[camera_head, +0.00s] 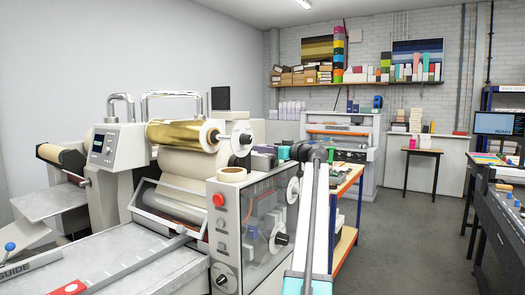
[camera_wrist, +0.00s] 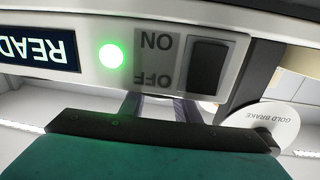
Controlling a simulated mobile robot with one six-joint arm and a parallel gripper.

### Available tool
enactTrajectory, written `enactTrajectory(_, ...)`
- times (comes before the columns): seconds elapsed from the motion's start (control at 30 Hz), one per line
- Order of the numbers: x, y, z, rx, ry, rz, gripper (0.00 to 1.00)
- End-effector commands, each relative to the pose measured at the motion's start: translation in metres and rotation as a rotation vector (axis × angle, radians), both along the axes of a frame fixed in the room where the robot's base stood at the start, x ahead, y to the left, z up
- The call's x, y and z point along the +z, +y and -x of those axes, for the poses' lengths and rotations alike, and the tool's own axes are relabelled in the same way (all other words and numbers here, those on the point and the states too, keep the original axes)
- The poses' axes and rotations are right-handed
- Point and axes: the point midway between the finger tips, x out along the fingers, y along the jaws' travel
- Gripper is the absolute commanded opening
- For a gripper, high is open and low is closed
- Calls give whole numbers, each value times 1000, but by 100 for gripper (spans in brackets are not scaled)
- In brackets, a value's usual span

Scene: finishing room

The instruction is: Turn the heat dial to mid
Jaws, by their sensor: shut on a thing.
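My gripper (camera_wrist: 160,107) reaches up to the underside of a control panel (camera_wrist: 228,75) in the wrist view, which shows it upside down. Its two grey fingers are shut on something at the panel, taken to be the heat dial. The dial itself is hidden behind the fingers and the teal gripper body, so its marks and pointer cannot be read. On the panel are a lit green lamp (camera_wrist: 111,56), a black ON/OFF switch (camera_wrist: 207,65) and a READY display (camera_wrist: 38,48). In the head view my arm reaches to the foil machine (camera_head: 258,225), and its end is small and partly hidden.
A white GOLD BRAKE disc (camera_wrist: 270,130) is close to the right of my gripper. The gold foil roll (camera_head: 183,134) and a tape roll (camera_head: 232,174) are by my arm in the head view. A red button (camera_head: 218,200) is on the machine's front. Open floor (camera_head: 405,230) lies to the right.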

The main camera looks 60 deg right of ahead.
Motion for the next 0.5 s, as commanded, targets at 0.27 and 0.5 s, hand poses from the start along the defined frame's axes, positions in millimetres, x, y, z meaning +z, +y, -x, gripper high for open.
enactTrajectory(0.27,-2,3,-3,-74,4,-1,6)
enactTrajectory(0.5,-1,4,-3,-215,1,-1,6)
